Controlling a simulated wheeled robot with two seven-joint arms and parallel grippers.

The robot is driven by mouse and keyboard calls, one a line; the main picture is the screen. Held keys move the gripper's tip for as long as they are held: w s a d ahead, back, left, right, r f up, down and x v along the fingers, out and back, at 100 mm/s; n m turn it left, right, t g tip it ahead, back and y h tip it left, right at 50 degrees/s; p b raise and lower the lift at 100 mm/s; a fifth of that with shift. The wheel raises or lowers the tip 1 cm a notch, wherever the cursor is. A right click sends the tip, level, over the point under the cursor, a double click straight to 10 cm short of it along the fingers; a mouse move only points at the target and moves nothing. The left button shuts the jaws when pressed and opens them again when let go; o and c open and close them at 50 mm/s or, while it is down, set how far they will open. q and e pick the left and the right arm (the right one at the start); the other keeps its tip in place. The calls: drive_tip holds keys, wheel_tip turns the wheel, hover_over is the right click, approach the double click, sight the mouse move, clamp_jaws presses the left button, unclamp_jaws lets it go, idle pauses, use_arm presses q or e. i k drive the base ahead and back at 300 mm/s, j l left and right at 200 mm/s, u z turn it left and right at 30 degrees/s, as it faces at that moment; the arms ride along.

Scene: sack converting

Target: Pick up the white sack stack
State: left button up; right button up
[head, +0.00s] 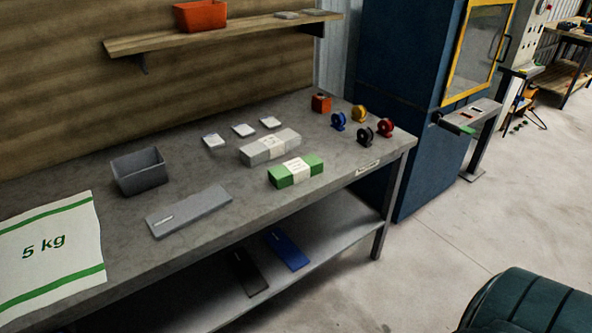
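A whitish-grey banded stack (270,147) with a paper band around its middle lies on the grey workbench (213,262), towards its right half. A green banded stack (296,171) with a white band lies just in front of it, to the right. A large flat white sack (50,252) with green stripes and "5 kg" print lies at the left end of the bench. I cannot tell whether it is one sack or several. Neither of my grippers is in view.
A grey open bin (139,172) and a flat grey plate (188,210) are left of the stacks. A shelf (230,33) overhangs the back. A blue cabinet (405,80) stands beyond.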

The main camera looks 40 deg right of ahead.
sight(271, 147)
drive_tip(key=l+u, duration=0.2)
drive_tip(key=l, duration=0.35)
drive_tip(key=l+u, duration=0.2)
drive_tip(key=l, duration=0.4)
drive_tip(key=l+u, duration=0.25)
drive_tip(key=l, duration=0.3)
drive_tip(key=k+l+u, duration=0.2)
drive_tip(key=l, duration=0.35)
drive_tip(key=k+l+u, duration=0.2)
drive_tip(key=l, duration=0.35)
drive_tip(key=i, duration=0.1)
